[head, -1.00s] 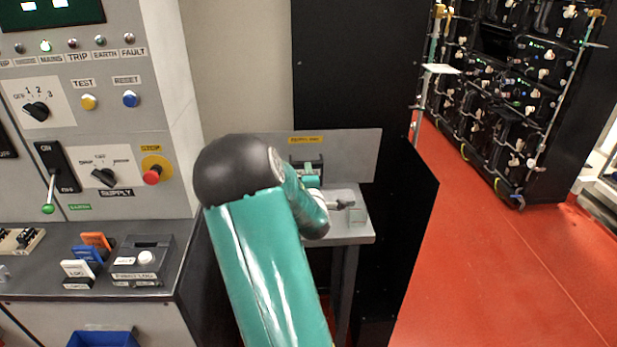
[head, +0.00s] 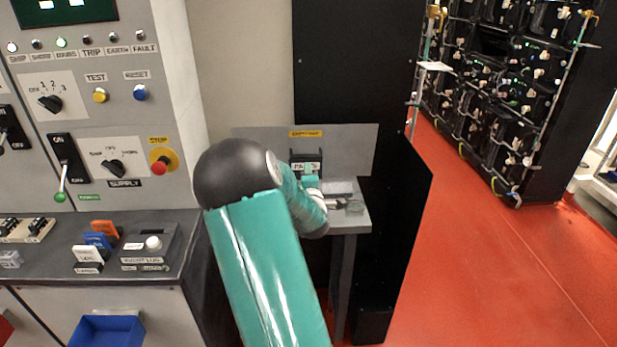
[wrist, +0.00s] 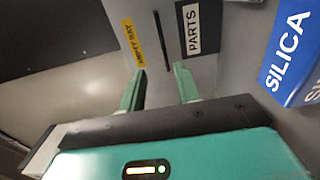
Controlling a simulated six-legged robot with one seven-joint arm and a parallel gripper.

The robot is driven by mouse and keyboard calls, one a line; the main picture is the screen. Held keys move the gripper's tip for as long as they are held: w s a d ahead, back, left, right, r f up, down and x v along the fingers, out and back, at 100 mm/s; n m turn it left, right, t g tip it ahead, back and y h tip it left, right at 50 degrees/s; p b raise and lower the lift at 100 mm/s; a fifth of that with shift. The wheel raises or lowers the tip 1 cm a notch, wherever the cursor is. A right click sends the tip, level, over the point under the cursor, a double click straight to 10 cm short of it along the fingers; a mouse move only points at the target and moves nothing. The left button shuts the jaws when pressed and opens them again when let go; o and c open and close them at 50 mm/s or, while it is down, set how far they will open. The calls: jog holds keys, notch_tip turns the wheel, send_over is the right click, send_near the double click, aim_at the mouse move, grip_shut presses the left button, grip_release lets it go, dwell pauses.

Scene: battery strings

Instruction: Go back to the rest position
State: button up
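My arm reaches from the bottom of the head view toward a small grey bench (head: 350,218) by the wall. My gripper (wrist: 160,80) shows in the wrist view with its two green fingers apart and nothing between them. The fingers point toward a grey panel with a PARTS label (wrist: 193,28) and a yellow label (wrist: 133,42). I cannot tell how far they are from it. The yellow label also shows in the head view (head: 306,133).
A control console (head: 100,110) with switches, lamps and an red stop button (head: 162,161) stands at the left. A blue bin (head: 105,330) sits below it. A battery rack (head: 510,90) stands right. Red floor is clear.

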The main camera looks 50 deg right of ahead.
jog(key=w+a+r+m+g+y, duration=0.1)
jog(key=a+r+m+y, duration=0.15)
jog(key=a, duration=0.65)
jog(key=w+a+r+m+y, duration=0.15)
jog(key=a+y, duration=0.25)
jog(key=a, duration=0.6)
jog(key=a+r+m+g+y, duration=0.1)
jog(key=a+r+m+y, duration=0.2)
jog(key=a, duration=0.6)
jog(key=s+a+r+g+y, duration=0.1)
jog(key=s+a+g+y, duration=0.1)
jog(key=s+a, duration=0.8)
jog(key=s+a+r+m+g+y, duration=0.1)
jog(key=s+a+g+y, duration=0.1)
jog(key=s+a, duration=0.7)
jog(key=a, duration=0.3)
jog(key=shift+s+r+m, duration=0.3)
jog(key=shift+s+r, duration=0.1)
